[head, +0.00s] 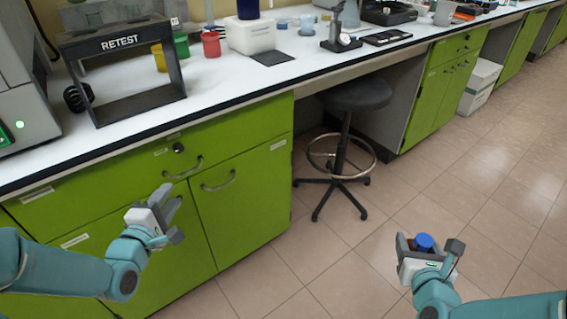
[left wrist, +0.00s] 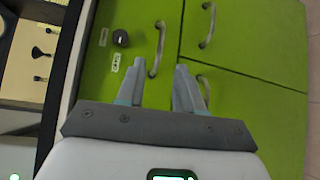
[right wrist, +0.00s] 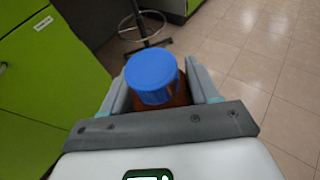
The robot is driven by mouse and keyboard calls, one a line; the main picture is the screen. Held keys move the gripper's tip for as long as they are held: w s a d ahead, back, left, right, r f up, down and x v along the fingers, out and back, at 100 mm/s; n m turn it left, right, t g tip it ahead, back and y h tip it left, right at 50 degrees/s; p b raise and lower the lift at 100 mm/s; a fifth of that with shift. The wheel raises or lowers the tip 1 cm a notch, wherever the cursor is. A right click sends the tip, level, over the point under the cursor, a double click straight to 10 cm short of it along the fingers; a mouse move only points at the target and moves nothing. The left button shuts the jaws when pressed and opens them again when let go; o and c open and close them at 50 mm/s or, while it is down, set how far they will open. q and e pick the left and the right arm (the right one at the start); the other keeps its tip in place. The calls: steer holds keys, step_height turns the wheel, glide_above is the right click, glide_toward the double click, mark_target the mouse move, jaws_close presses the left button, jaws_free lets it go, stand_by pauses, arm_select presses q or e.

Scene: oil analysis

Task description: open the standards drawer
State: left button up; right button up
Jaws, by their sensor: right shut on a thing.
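The drawer (head: 110,175) is a wide green front under the worktop, flush with the cabinet, with a curved metal handle (head: 183,170) and a dark round knob or lock (head: 178,148). I cannot read its label. In the left wrist view the handle (left wrist: 157,50) lies just beyond the fingertips. My left gripper (head: 176,216) is open and empty, apart from the handle and in front of the cabinet. My right gripper (head: 427,249) is shut on a brown bottle (right wrist: 165,101) with a blue cap (right wrist: 152,76), held over the floor away from the cabinet.
Two green doors sit below the drawer; the right one has a curved handle (head: 218,180). A black RETEST rack (head: 130,42) and colored cups (head: 211,44) stand on the worktop (head: 235,85). A stool (head: 345,95) stands right of the cabinet. The tiled floor (head: 285,265) in front is clear.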

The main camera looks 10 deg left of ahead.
mark_target(186, 173)
arm_select(q)
steer(key=w+f+b, duration=0.1)
steer(key=w, duration=0.8)
steer(key=shift+w+a+f, duration=0.15)
steer(key=shift+a+f, duration=0.05)
steer(key=shift+a, duration=0.1)
jaws_close()
